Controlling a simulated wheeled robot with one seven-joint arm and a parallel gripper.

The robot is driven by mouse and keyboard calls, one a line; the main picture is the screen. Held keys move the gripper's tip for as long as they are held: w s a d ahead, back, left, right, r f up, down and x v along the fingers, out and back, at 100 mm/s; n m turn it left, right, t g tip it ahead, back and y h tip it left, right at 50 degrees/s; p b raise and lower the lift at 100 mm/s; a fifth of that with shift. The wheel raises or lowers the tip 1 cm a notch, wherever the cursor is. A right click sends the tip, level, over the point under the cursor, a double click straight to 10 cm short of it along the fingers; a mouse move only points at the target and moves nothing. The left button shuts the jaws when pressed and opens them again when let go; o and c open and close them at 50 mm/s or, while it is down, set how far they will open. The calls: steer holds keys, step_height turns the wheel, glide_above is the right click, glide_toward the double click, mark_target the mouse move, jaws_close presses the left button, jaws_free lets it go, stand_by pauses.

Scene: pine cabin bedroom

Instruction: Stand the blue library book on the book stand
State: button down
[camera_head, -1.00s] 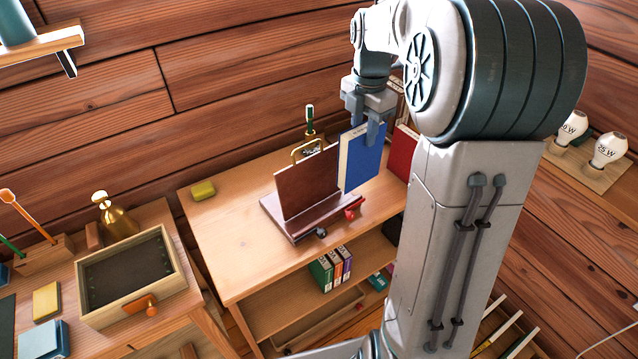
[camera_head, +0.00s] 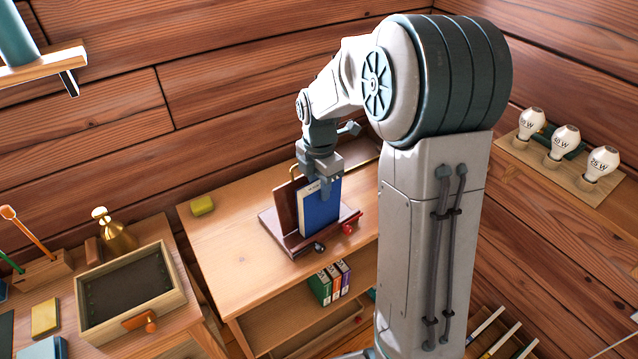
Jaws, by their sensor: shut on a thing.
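The blue library book (camera_head: 319,211) is upright in my gripper (camera_head: 325,184), which is shut on its top edge. The dark red-brown book stand (camera_head: 285,207) is on the wooden table (camera_head: 215,240). The book is in front of the stand's back panel, and its lower edge is at or just above the stand's ledge (camera_head: 300,245). I cannot tell whether it touches the ledge.
A red object (camera_head: 352,224) and a dark knob (camera_head: 319,247) are at the stand's front. Light bulbs (camera_head: 565,140) stand at right.

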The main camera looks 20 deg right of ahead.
steer(key=c, duration=1.5)
jaws_free()
steer(key=shift+f, duration=0.15)
steer(key=o, duration=0.4)
step_height(320, 180, up, 12)
steer(key=shift+s+a+f+m+t, duration=0.1)
steer(key=shift+s+f+m+t, duration=0.4)
steer(key=shift+s+m, duration=3.15)
steer(key=shift+s+d+f+m+t, duration=0.1)
steer(key=shift+s+f+m+t, duration=0.45)
steer(key=shift+s+m, duration=3.1)
steer(key=shift+s+a+f+m+t, duration=0.1)
steer(key=shift+s+f+m+t, duration=0.4)
steer(key=shift+s+m, duration=3.15)
